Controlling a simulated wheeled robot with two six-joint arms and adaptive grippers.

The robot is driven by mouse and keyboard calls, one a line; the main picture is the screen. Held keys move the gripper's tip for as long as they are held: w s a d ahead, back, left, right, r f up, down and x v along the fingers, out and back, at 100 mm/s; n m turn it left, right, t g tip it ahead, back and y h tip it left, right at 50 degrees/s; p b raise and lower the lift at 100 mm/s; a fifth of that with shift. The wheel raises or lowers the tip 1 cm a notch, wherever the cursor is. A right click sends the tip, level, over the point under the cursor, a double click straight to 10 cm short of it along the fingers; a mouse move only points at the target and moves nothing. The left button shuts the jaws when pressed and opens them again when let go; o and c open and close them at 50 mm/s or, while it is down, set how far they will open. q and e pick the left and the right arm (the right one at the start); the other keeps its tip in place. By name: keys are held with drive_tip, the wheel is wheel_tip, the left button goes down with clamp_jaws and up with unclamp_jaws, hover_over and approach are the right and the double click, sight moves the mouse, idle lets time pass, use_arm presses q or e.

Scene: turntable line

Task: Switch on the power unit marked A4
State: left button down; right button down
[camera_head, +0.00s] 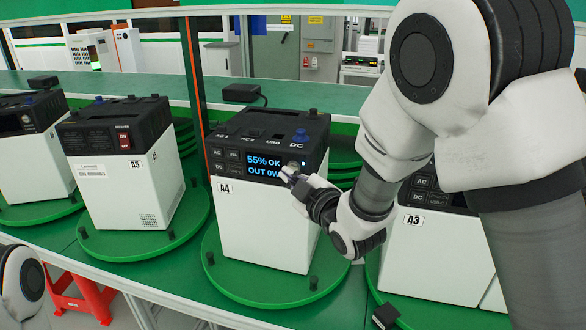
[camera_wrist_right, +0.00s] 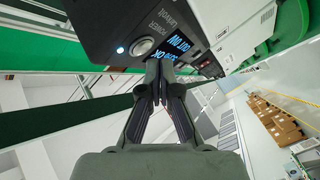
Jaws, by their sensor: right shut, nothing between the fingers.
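The power unit marked A4 (camera_head: 265,225) stands upright on a green turntable in the middle of the head view, a white box with a black top panel. Its display (camera_head: 263,166) is lit in blue and reads "55% OK" and "OUT 0W". In the right wrist view, the display (camera_wrist_right: 182,45) is also lit, beside a round silver power button (camera_wrist_right: 142,47) and a small lit white light (camera_wrist_right: 120,49). My right gripper (camera_head: 287,174) is shut and empty, its tips close to the front by the button; contact cannot be told. My left gripper is not in view.
Unit A5 (camera_head: 120,185) stands on a turntable (camera_head: 130,244) to the left. Unit A3 (camera_head: 435,260) stands to the right, partly behind my right arm. A black adapter (camera_head: 240,92) lies on the green table behind A4. A red stool (camera_head: 80,302) is below the front edge.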

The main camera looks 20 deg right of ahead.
drive_tip(key=s+a, duration=0.1)
drive_tip(key=s, duration=0.1)
drive_tip(key=s+a, duration=0.1)
drive_tip(key=s, duration=0.1)
drive_tip(key=shift+a+b, duration=0.35)
drive_tip(key=shift+a, duration=0.05)
idle(0.5)
drive_tip(key=s+d+f+m+g+h, duration=0.1)
drive_tip(key=s+d+f+g, duration=0.15)
drive_tip(key=f, duration=0.75)
drive_tip(key=s+d+f+m+g, duration=0.1)
drive_tip(key=s+f+m+g, duration=0.15)
drive_tip(key=f, duration=0.75)
drive_tip(key=s+d+f+m+g+h, duration=0.15)
drive_tip(key=s+f, duration=0.25)
drive_tip(key=f, duration=0.6)
drive_tip(key=s+d+f+m+g, duration=0.1)
drive_tip(key=s+f+m+g, duration=0.1)
drive_tip(key=s, duration=0.5)
drive_tip(key=s+d+f+m+g, duration=0.2)
drive_tip(key=s+f+m+g, duration=0.1)
drive_tip(key=s+f+g, duration=0.2)
drive_tip(key=s+d+f+m+g+h, duration=0.1)
drive_tip(key=s+f+m+g, duration=0.1)
drive_tip(key=s+f, duration=0.5)
drive_tip(key=s+g, duration=0.1)
drive_tip(key=s, duration=0.3)
drive_tip(key=shift+s+d+m, duration=0.2)
drive_tip(key=shift+d+m, duration=0.2)
